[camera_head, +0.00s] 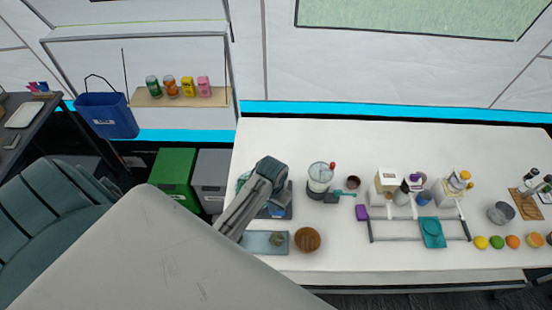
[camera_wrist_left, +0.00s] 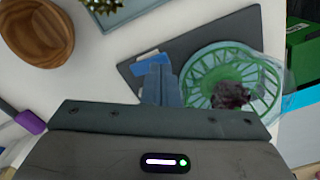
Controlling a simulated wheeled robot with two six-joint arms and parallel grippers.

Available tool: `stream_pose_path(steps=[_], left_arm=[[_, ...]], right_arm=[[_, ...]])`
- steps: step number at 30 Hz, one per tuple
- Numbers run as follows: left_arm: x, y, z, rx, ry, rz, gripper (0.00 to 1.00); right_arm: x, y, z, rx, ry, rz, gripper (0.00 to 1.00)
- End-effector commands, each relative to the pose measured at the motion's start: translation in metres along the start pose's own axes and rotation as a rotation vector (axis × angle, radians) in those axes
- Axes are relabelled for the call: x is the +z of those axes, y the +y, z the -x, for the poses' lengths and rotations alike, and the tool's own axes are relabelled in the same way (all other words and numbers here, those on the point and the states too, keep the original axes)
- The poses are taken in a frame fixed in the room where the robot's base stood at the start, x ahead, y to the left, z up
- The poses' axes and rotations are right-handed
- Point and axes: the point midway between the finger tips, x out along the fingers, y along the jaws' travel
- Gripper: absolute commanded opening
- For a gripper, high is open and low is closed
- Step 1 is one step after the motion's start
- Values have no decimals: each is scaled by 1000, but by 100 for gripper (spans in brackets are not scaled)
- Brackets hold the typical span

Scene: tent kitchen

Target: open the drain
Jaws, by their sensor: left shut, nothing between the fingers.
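A round green slatted basket (camera_wrist_left: 205,75) sits in a clear bowl (camera_wrist_left: 276,75) on a dark grey board (camera_wrist_left: 200,40) in the left wrist view. A dark lump (camera_wrist_left: 231,94) lies in the basket. In the head view only a green edge of the basket (camera_head: 242,180) shows beside my arm. My left gripper (camera_wrist_left: 163,75) is shut and empty over the board, beside the basket and apart from it as far as I can tell. A blue item (camera_wrist_left: 150,62) lies partly behind the fingertips. I cannot make out which part is the drain. My right gripper is not in view.
A wooden bowl (camera_head: 307,240) and a grey-blue tray (camera_head: 256,243) stand in front of the board. The white counter's back strip is clear.

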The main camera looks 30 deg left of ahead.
Motion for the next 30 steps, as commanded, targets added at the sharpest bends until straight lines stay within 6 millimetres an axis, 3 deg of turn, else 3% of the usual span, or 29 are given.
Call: stream_pose_path(steps=[30], left_arm=[[0, 0, -8, 0, -1, 0, 0]], right_arm=[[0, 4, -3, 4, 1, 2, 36]])
